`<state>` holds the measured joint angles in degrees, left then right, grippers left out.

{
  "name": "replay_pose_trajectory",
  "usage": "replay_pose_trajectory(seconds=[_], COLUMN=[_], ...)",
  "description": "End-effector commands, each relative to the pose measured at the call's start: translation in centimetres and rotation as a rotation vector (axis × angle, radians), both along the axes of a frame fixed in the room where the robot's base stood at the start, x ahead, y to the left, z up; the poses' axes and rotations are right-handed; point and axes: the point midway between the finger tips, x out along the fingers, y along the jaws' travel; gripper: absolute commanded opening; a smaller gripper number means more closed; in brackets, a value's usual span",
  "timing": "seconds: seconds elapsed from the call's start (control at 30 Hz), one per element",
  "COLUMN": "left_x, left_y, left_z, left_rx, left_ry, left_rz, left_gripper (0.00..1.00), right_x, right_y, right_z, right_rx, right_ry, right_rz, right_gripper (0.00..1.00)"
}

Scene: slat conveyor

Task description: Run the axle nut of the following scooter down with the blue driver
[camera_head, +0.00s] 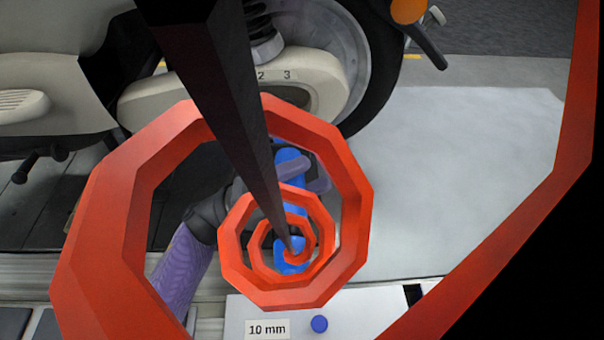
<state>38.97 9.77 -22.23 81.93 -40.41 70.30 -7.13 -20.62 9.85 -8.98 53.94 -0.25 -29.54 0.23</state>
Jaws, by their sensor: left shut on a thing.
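The blue driver (292,155) shows in pieces through the red coil in the middle of the head view. My left gripper (316,178) is shut on the blue driver; its arm comes up from the lower left, and the coil hides much of the hand. The scooter (62,68) stands at the upper left, with its wheel (385,85) beyond the driver. I cannot make out the axle nut, or whether the driver touches anything. My right gripper is not in view.
A red spiral coil (110,220) with a dark straight rod or cable (230,110) hangs close to the camera and blocks much of the view. A pale ledge carries a "10 mm" label (267,329) and a blue dot (319,323). The grey floor patch (460,170) right looks clear.

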Motion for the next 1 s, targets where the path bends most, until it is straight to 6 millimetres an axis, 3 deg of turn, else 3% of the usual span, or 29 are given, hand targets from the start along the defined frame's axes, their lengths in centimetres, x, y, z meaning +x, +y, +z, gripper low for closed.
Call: replay_pose_trajectory(seconds=[0.47, 1.0], left_x=[-0.3, -2.4], left_y=[0.0, 0.0], left_z=[0.1, 0.3], left_rx=[0.001, 0.002], left_ry=[-0.004, -0.004], left_rz=[0.001, 0.001], left_gripper=[0.00, 0.00], right_x=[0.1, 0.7], right_y=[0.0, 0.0], right_z=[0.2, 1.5], right_rx=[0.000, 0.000], right_ry=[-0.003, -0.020], right_rz=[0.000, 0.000], right_gripper=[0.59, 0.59])
